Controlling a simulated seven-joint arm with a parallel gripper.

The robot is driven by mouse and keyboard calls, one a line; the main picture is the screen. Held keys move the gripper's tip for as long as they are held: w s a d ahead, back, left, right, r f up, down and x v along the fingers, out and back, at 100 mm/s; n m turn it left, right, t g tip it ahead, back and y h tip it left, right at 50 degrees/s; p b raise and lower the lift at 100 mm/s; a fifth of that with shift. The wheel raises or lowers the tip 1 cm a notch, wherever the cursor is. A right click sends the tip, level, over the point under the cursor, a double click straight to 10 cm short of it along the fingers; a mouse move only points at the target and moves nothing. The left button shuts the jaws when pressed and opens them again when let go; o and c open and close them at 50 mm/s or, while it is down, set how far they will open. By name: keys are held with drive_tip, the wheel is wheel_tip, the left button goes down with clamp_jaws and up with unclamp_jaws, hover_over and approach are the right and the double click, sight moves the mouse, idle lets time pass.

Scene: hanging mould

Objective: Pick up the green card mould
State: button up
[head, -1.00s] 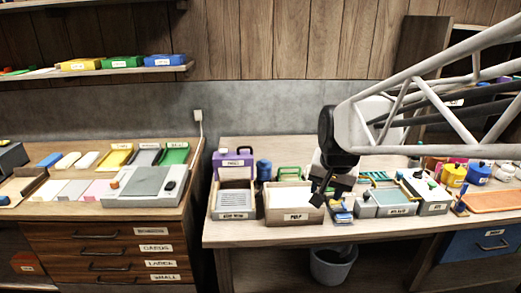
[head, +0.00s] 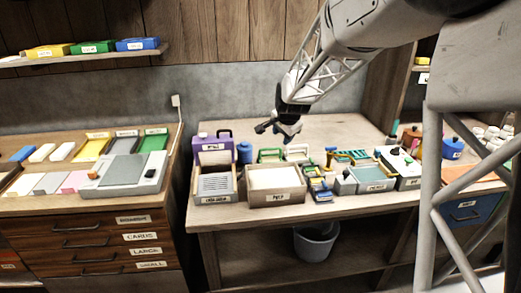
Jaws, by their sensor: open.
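A green frame (head: 270,155), which looks like the green card mould, stands at the back of the right-hand bench behind the pulp box. My gripper (head: 276,132) is open and empty above and near this frame, pointing down and to the left. I cannot tell the exact gap between them. A white frame (head: 297,152) stands just right of the green one.
A box labelled PULP (head: 276,197) stands in front of the frames. A purple box (head: 213,146) and a blue jar (head: 244,152) are to the left. Tools and a grey-green tray (head: 369,181) crowd the right. The bench behind the frames is mostly clear.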

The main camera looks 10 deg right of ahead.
drive_tip(key=w+f+m, duration=0.3)
drive_tip(key=w+f, duration=0.4)
drive_tip(key=w, duration=0.4)
drive_tip(key=m+t, duration=0.1)
drive_tip(key=m, duration=0.2)
approach(273, 149)
drive_tip(key=x, duration=0.4)
drive_tip(key=shift+w+d+f, duration=0.1)
drive_tip(key=shift+w+f, duration=0.15)
drive_tip(key=shift+f, duration=0.05)
drive_tip(key=shift+f, duration=0.1)
drive_tip(key=shift+x, duration=1.2)
drive_tip(key=shift+w, duration=0.1)
drive_tip(key=shift+x, duration=2.5)
drive_tip(key=shift+w, duration=0.2)
